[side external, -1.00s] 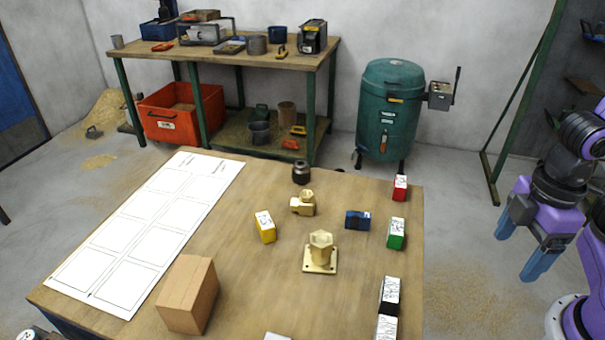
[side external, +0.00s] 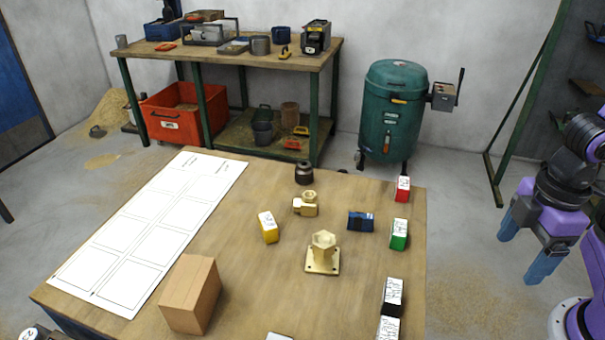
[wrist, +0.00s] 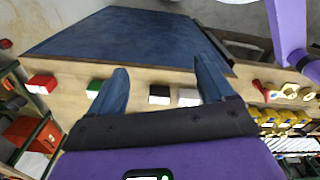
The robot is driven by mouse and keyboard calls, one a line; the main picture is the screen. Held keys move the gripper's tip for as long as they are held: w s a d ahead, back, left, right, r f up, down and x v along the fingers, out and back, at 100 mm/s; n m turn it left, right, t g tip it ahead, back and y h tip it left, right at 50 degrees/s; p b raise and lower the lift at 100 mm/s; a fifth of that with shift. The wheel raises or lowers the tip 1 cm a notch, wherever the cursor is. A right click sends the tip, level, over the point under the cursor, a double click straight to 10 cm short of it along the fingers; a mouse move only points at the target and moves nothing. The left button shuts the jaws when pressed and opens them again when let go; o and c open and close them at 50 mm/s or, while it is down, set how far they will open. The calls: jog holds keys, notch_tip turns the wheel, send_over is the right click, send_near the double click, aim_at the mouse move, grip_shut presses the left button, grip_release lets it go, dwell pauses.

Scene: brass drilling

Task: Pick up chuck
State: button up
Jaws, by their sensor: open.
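The chuck is most likely the dark, short round piece (side external: 304,173) standing near the far edge of the table in the side view. It stands just behind a small brass fitting (side external: 306,204). My gripper (side external: 524,250) is off the table's right side, pointing down, with its blue fingers apart and nothing between them. It is well away from the chuck. In the wrist view my gripper (wrist: 160,64) shows both blue fingers spread with the table edge beyond them. I cannot make out the chuck in the wrist view.
A cardboard block (side external: 190,294) and white printed sheet (side external: 150,228) lie left. Black-and-white boxes (side external: 391,300) stand at the right edge.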

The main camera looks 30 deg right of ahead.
notch_tip(320, 180, up, 5)
jog(key=w+a+m+t+y, duration=0.2)
jog(key=w+a+m+y, duration=0.15)
jog(key=w+a, duration=1.05)
jog(key=m+t+h, duration=0.2)
jog(key=m+t, duration=0.5)
jog(key=t, duration=0.4)
send_over(306, 166)
jog(key=s, duration=0.4)
jog(key=f, duration=1.7)
jog(key=shift+w+d, duration=0.35)
jog(key=shift+x, duration=2.4)
